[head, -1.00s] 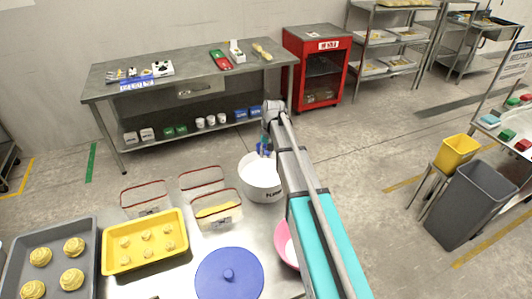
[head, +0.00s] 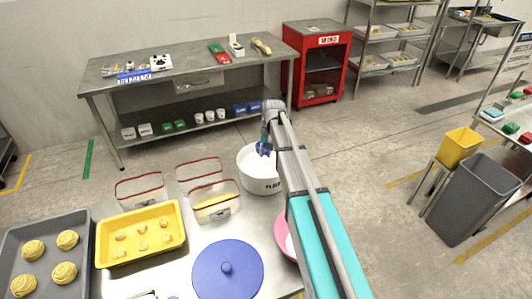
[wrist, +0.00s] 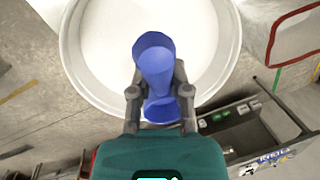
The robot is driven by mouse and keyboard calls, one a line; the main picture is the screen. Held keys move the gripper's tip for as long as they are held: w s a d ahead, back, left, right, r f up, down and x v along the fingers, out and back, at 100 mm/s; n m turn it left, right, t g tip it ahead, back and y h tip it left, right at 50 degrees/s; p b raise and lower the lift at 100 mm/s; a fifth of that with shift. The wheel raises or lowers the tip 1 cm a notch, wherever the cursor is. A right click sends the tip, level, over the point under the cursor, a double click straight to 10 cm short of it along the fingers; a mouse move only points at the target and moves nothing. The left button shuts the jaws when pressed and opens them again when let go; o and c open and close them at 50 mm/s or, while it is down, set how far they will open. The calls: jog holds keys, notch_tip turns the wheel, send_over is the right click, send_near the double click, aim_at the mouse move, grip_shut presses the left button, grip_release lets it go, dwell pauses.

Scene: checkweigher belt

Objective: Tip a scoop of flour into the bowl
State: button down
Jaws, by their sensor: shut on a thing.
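My gripper (wrist: 159,92) is shut on the blue scoop (wrist: 154,55) by its handle, and the scoop juts out past the fingers. In the wrist view the scoop is over the white tub (wrist: 72,62), whose inside is filled with white flour. I cannot tell whether the scoop touches the flour or carries any. In the head view my gripper (head: 264,149) is at the mouth of the white tub (head: 258,186). A pink bowl (head: 281,229) stands nearer on the table, partly hidden by my arm; something white shows inside it.
A blue lid (head: 228,285), a yellow tray (head: 108,254) of dough pieces, a grey tray (head: 84,226) of pastries and clear red-rimmed boxes (head: 140,190) crowd the table left of my arm. A steel bench (head: 110,75) and red cabinet (head: 317,63) stand behind.

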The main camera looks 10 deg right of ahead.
jog(key=shift+f+b, duration=4.6)
jog(key=shift+f, duration=0.3)
jog(key=shift+r, duration=0.1)
jog(key=shift+r+p, duration=6.05)
jog(key=shift+p, duration=0.1)
jog(key=shift+f, duration=0.1)
jog(key=shift+s, duration=0.15)
